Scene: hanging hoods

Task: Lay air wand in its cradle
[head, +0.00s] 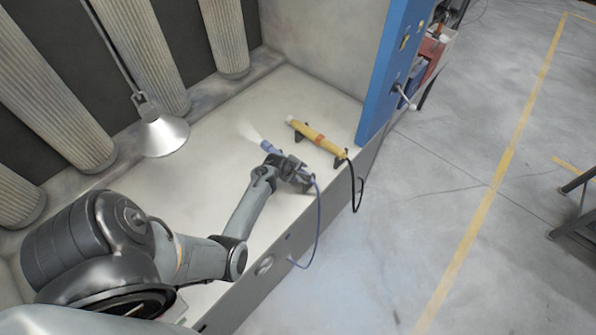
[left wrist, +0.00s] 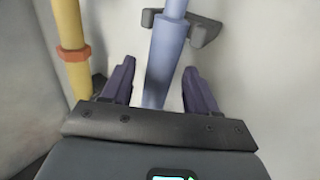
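The blue air wand (head: 271,147) is at the hood's front ledge in the head view, with a pale plume at its tip and a blue hose at its other end. My left gripper (head: 290,168) is over the wand's body. In the left wrist view, the wand (left wrist: 163,60) runs between the two fingers of my left gripper (left wrist: 161,85), with a gap on each side. A grey cradle bracket (left wrist: 206,29) shows on both sides of the wand's upper part; whether the wand rests fully in it I cannot tell. My right gripper is out of view.
A yellow tool (head: 318,138) with an orange band lies parallel in dark holders to the right; it is close beside my left finger in the wrist view (left wrist: 70,35). A lamp-like hood (head: 163,137) hangs at the left. A blue panel (head: 390,70) stands at the right.

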